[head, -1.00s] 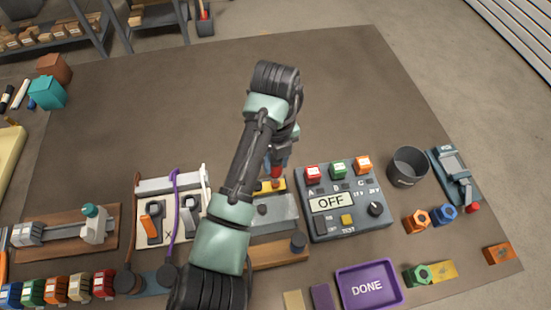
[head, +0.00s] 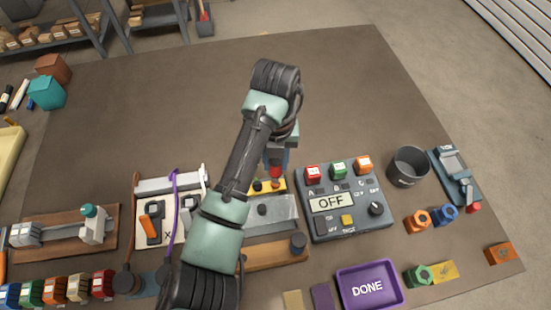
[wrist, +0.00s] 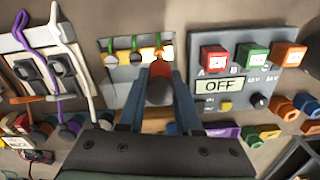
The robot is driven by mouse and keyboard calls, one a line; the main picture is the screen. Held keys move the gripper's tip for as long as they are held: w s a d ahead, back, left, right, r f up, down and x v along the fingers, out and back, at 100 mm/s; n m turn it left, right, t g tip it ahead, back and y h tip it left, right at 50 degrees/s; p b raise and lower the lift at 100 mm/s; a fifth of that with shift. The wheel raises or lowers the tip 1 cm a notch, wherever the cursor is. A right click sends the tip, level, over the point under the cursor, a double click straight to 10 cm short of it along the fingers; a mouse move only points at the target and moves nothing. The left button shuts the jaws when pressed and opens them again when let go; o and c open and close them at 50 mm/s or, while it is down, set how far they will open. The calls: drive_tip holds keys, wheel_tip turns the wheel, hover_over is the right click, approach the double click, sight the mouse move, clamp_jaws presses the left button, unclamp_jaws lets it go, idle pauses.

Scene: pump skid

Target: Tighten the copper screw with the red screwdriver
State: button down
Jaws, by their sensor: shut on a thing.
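My gripper (wrist: 160,95) is shut on the red screwdriver (wrist: 160,69), with one finger on each side of its handle. The handle's dark round end faces the wrist camera. In the head view the red handle (head: 276,172) shows just below my gripper, over the right end of a yellow terminal strip (head: 268,187). The screwdriver is in line with the orange wire's place at the right end. The tip and the copper screw are hidden, so I cannot tell whether they touch.
A grey control box (head: 345,222) reading OFF, with red, green and orange blocks on top, stands close to the right. A switch panel (head: 184,235) with a purple cable is to the left. A purple DONE tray (head: 370,288) lies in front. The back of the table is clear.

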drive_tip(key=shift+m+b, duration=0.3)
drive_tip(key=shift+m, duration=0.9)
drive_tip(key=shift+m+b, duration=0.4)
drive_tip(key=shift+b, duration=0.1)
drive_tip(key=shift+m+b, duration=0.4)
drive_tip(key=shift+b, duration=0.05)
drive_tip(key=shift+r, duration=0.15)
drive_tip(key=shift+r+p, duration=2.1)
drive_tip(key=shift+r, duration=0.3)
drive_tip(key=shift+f, duration=0.15)
drive_tip(key=shift+f+n+b, duration=0.5)
drive_tip(key=shift+f+b, duration=0.45)
drive_tip(key=shift+f, duration=0.65)
